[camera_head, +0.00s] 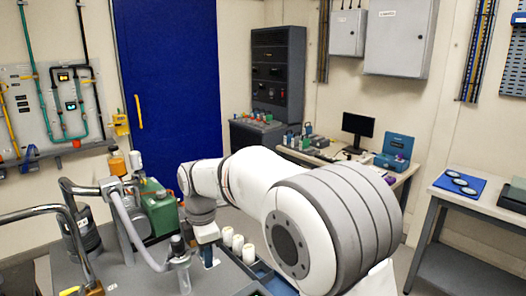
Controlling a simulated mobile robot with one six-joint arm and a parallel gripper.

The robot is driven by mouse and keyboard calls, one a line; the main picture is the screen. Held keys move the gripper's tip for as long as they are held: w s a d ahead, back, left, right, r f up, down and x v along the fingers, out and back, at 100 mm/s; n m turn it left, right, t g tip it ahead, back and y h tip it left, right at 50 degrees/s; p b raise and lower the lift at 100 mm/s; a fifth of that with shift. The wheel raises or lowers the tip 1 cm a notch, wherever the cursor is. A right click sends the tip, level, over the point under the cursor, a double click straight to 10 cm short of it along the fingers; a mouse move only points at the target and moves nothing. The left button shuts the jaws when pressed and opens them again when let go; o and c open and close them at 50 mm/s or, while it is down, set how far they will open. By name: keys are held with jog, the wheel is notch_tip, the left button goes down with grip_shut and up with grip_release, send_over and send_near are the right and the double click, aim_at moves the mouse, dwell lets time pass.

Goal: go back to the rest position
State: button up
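My white and grey arm (293,217) stretches across the middle of the view, from the lower right toward the left. Its end bends down over the grey table in front. My gripper (209,262) points down near several white cylinders; its fingers are too small and hidden to tell whether they are open or shut. I cannot tell whether it touches anything.
White cylinders (237,245) stand by a blue tray (277,283), partly behind my arm. A green container (160,212) and metal pipes (128,232) stand close on the left. A side table (471,221) stands at right, with floor between.

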jog(key=s+d+r+m+t, duration=0.1)
jog(key=s+d+m, duration=0.25)
jog(key=d, duration=0.35)
jog(key=s+d+r+m, duration=0.2)
jog(key=s+d+m, duration=0.1)
jog(key=d+m, duration=0.25)
jog(key=s+d+r+m+t, duration=0.1)
jog(key=s+d+m, duration=0.25)
jog(key=d, duration=0.35)
jog(key=s+d+f+m, duration=0.3)
jog(key=s+d+m, duration=0.6)
jog(key=s+m, duration=0.2)
jog(key=shift+d+f+t, duration=0.15)
jog(key=shift+d+t, duration=0.15)
jog(key=shift+t, duration=0.1)
jog(key=shift+s, duration=0.1)
jog(key=shift+c, duration=0.6)
